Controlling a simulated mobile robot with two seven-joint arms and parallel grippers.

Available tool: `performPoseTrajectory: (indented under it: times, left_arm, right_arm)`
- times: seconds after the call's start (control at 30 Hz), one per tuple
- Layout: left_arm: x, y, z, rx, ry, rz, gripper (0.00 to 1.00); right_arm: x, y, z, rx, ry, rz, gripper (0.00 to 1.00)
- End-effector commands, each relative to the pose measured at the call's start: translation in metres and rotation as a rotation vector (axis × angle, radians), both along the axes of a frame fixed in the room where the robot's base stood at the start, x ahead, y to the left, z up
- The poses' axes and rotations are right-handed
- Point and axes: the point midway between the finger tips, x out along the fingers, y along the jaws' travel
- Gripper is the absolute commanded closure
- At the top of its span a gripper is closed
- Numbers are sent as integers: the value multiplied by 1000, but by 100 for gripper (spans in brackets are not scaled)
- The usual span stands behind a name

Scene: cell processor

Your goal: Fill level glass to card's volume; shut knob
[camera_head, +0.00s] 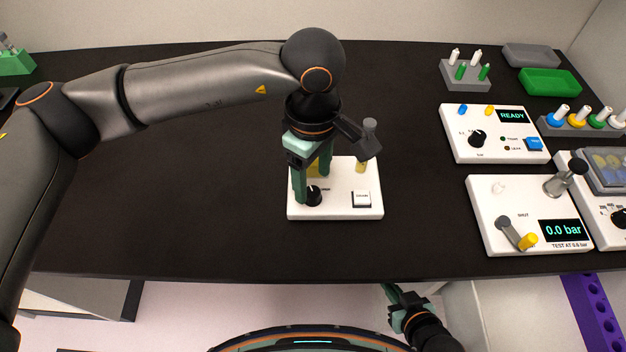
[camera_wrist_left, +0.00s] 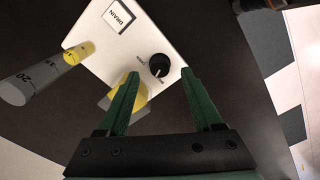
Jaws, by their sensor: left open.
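A white panel (camera_head: 340,208) on the black table carries a black knob (camera_head: 313,196), a DRAIN button (camera_head: 361,199) and an upright level glass (camera_head: 369,126). In the left wrist view the level glass (camera_wrist_left: 20,88) is a grey tube with scale marks and yellow at its base. My left gripper (camera_head: 312,187) is open over the knob, which appears between its fingertips in the left wrist view (camera_wrist_left: 160,66). Contact cannot be told. A yellow part (camera_wrist_left: 142,95) is partly hidden behind a finger. My right gripper (camera_head: 392,296) is low, off the table's front edge. I cannot make out a card.
At right stand a white panel reading READY (camera_head: 494,134) and a panel reading 0.0 bar (camera_head: 520,222) with a lever. A grey rack (camera_head: 466,75), a green tray (camera_head: 550,82) and a grey tray (camera_head: 531,55) are behind. The table left of the panel is clear.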

Motion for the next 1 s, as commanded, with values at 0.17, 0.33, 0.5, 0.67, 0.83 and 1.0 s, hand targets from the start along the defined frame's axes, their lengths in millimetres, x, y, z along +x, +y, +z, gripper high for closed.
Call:
performPoseTrajectory:
  times: [0.17,0.33,0.5,0.67,0.83,1.0]
  left_arm:
    - [0,0,-22,0,3,1,33]
    - [0,0,-29,-1,1,0,33]
    - [0,0,-29,-1,1,1,33]
    - [0,0,-29,-1,1,1,44]
    - [0,0,-29,-1,1,1,64]
    - [0,0,-29,-1,1,0,83]
  right_arm:
    - [0,0,4,0,0,0,100]
    - [0,0,4,0,0,0,100]
    - [0,0,4,0,0,0,100]
    - [0,0,4,0,0,0,100]
    - [0,0,4,0,0,0,100]
    - [0,0,4,0,0,0,100]
